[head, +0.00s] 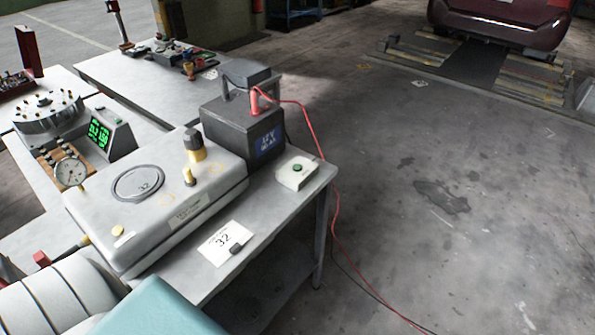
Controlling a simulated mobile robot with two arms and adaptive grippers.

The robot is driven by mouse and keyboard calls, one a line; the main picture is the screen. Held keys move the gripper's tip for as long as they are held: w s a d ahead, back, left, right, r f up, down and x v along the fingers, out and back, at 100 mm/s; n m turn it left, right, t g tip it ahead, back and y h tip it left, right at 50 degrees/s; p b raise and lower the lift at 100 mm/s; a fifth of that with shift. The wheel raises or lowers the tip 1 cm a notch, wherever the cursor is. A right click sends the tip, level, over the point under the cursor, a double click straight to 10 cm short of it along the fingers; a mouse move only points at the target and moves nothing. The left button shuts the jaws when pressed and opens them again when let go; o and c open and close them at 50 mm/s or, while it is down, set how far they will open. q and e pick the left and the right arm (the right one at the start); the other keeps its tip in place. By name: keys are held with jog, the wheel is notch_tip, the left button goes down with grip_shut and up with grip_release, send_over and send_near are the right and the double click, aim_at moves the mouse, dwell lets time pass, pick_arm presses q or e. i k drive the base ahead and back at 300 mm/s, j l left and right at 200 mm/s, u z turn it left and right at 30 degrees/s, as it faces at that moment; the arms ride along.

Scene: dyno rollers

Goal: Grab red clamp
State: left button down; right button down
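The red clamp (255,101) stands on top of a dark grey battery box (228,133) at the near table's right part. A red cable runs from the clamp over the box's right side and down to the floor. A grey block on a bracket (245,73) sits just behind the clamp, close to it. The clamp's lower end meets the box top; its exact grip there is too small to tell. Neither of my grippers is in view, and nothing is seen holding the clamp.
A pale tank with a yellow-based knob (194,150) stands left of the battery. Floor on the right is open, crossed by cables. A red car (500,20) stands far back.

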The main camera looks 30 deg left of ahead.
aim_at(40, 258)
jog(key=u, duration=2.85)
jog(key=l+u, duration=0.15)
jog(key=u, duration=0.2)
jog(key=k+l+u, duration=0.1)
jog(key=u, duration=0.25)
jog(key=k+l+u, duration=0.1)
jog(key=u, duration=0.25)
